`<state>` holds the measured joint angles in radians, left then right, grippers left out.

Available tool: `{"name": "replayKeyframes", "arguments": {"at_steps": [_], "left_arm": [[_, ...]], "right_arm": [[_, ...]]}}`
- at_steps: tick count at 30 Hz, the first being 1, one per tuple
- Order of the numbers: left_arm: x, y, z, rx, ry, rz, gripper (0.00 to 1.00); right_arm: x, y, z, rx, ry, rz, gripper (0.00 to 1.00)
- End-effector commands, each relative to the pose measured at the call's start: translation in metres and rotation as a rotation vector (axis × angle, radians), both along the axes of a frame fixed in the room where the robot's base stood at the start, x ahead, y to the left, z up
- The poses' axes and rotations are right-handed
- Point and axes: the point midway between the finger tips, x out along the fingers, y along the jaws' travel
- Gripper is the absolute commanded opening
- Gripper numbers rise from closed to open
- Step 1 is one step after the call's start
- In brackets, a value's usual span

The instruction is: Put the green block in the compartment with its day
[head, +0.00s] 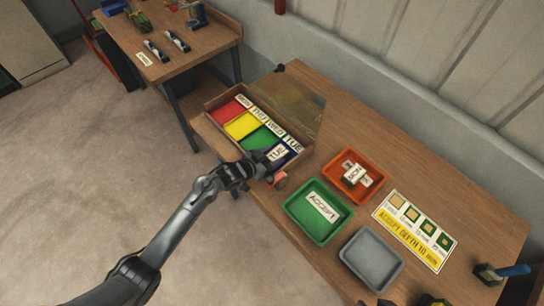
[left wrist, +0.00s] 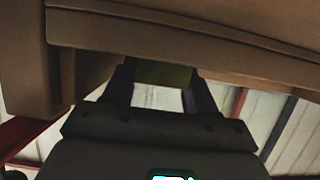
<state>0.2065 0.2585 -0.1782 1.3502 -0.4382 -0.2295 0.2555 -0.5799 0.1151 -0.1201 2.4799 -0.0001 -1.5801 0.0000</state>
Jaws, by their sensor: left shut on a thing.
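My left gripper (head: 264,165) is at the near right end of the wooden day box (head: 212,104). In the left wrist view its fingers (left wrist: 161,92) are shut on a dark green block (left wrist: 163,73). In the head view a white tag reading TUE (head: 277,153) shows at the fingertips, over the blue compartment (head: 291,158); the gripper hides most of the block. The box has red (head: 229,110), yellow (head: 242,125), green (head: 259,138) and blue compartments. Labels run along its far side, with TUE (head: 292,144) by the blue one. I cannot tell whether the block touches the box.
A small red thing (head: 280,181) is beside the gripper.

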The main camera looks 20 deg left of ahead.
Motion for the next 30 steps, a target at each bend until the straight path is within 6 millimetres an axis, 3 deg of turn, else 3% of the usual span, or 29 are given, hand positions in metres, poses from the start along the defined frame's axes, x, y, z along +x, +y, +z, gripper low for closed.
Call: {"name": "replayKeyframes", "arguments": {"at_steps": [6, 7, 12, 23, 30], "left_arm": [[0.0, 0.0, -0.004, 0.0, 0.0, 0.0, 0.26], [0.0, 0.0, -0.003, 0.0, 0.0, 0.0, 0.6], [0.0, 0.0, -0.003, 0.0, 0.0, 0.0, 0.82], [0.0, 0.0, 0.002, 0.0, 0.0, 0.0, 0.82], [-0.026, 0.014, 0.013, 0.002, 0.0, 0.001, 0.82]], "right_arm": [[0.0, 0.0, -0.002, 0.0, 0.0, 0.0, 0.47], [0.0, 0.0, -0.002, 0.0, 0.0, 0.0, 0.47], [0.0, -0.001, -0.001, -0.003, 0.0, 0.002, 0.47], [0.0, -0.002, 0.001, -0.009, 0.0, 0.005, 0.47], [0.0, -0.002, 0.006, -0.008, 0.0, 0.006, 0.47]]}}
